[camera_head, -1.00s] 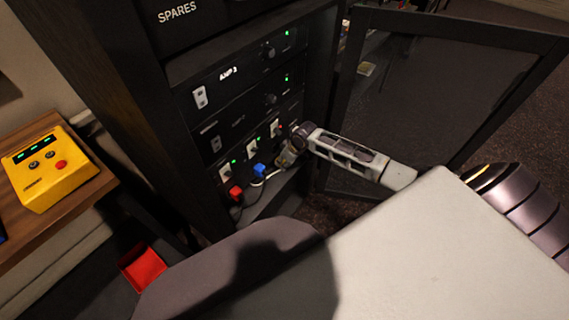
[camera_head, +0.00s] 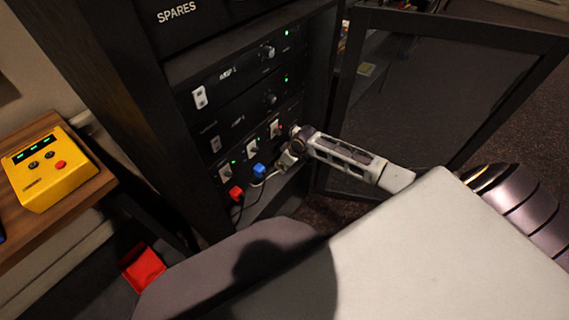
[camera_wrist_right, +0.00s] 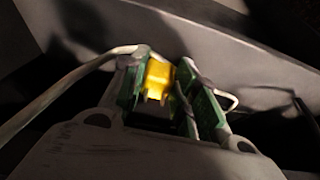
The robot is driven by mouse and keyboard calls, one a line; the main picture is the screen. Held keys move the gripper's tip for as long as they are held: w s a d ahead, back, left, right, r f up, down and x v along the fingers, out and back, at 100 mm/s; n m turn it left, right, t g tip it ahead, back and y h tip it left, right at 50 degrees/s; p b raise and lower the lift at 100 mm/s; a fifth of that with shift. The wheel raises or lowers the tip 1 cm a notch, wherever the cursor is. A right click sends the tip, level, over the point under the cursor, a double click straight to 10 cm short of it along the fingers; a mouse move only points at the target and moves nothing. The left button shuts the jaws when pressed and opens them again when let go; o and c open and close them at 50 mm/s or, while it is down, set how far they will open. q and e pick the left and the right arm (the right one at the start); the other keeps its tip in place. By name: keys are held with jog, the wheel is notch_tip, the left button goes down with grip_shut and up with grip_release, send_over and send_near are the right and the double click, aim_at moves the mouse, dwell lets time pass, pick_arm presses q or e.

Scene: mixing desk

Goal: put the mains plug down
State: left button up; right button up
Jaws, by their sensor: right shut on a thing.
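My right gripper (camera_head: 286,162) reaches into the lower part of the open rack in the head view. In the right wrist view my right gripper (camera_wrist_right: 160,95) is shut on a yellow plug (camera_wrist_right: 158,78), which sits between the green-padded fingers. A pale cable runs off to the left there, and a pale loop shows on the right. In the head view the gripper hides the yellow plug. A blue plug (camera_head: 259,170) and a red plug (camera_head: 236,193) are to the left of the gripper, low at the rack front, with cables hanging from them. My left gripper is not in view.
The rack's mesh door (camera_head: 440,90) stands open on the right. Above the plugs are panels with switches and green lights. A yellow box (camera_head: 48,172) sits on a wooden desk (camera_head: 75,212) at left. A red container (camera_head: 143,268) is below.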

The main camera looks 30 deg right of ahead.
jog(key=o, duration=1)
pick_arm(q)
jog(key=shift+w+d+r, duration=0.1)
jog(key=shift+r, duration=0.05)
pick_arm(e)
jog(key=shift+r, duration=0.1)
jog(key=shift+r, duration=0.45)
jog(key=shift+s+d+r, duration=0.1)
jog(key=shift+r, duration=0.15)
jog(key=shift+p+v, duration=0.35)
jog(key=shift+v, duration=0.5)
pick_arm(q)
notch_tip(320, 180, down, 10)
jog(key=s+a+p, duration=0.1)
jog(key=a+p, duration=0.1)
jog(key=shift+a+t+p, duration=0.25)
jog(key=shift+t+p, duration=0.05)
pick_arm(e)
jog(key=v, duration=0.9)
jog(key=shift+r, duration=0.3)
